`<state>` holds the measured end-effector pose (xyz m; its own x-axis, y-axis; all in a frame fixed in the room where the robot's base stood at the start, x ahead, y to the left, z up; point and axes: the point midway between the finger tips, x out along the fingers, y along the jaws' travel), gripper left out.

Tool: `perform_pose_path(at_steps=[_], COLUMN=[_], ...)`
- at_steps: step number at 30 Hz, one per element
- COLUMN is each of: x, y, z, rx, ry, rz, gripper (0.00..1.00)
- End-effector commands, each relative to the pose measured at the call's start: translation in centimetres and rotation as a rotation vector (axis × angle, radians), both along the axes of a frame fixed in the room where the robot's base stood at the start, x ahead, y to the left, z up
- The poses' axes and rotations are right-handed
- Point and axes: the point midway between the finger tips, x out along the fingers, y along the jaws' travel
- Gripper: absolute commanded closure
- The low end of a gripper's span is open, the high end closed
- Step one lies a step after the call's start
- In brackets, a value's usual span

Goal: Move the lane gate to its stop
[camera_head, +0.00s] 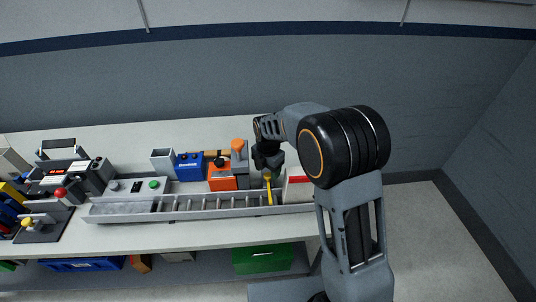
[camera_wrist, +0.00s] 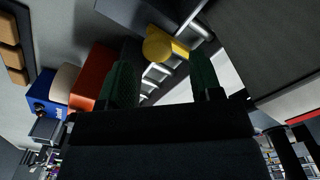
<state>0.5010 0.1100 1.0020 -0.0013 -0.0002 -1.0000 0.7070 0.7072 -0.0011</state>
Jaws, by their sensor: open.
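The lane gate appears to be the yellow piece (camera_head: 269,190), a thin bar with a round knob on top, standing at the grey roller lane (camera_head: 130,208) toward its right end. In the wrist view the yellow gate (camera_wrist: 158,45) shows its round knob and a bar reaching right over the rollers. My gripper (camera_head: 267,160) is just above and behind the gate in the head view. In the wrist view my gripper (camera_wrist: 162,75) has its two dark green fingers spread, with the knob just beyond the gap between them. Nothing is held. The gate's stop cannot be made out.
Left of the gate stand an orange box (camera_head: 221,178), a grey post with orange knob (camera_head: 239,147) and a blue box (camera_head: 188,167). A white and red box (camera_head: 297,188) is close on the right. A control panel (camera_head: 136,187) with buttons lies farther left.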

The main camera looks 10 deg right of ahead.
Motion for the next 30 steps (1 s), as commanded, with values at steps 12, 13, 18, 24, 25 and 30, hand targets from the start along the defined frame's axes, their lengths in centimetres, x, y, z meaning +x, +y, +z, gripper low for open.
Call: perform_pose_path(at_steps=[12, 13, 18, 24, 25, 30], x=[0.0, 0.0, 0.0, 0.0, 0.0, 0.0], y=[0.0, 0.0, 0.0, 0.0, 0.0, 0.0], z=[8.1, 8.6, 10.3, 11.0, 11.0, 11.0], rx=[0.001, 0.001, 0.000, 0.000, 0.000, 0.000], ry=[-0.003, -0.002, 0.000, 0.001, 0.001, 0.001], rz=[-0.001, -0.001, -0.001, -0.001, -0.001, -0.001], gripper=[0.41, 0.41, 0.41, 0.41, 0.41, 0.41])
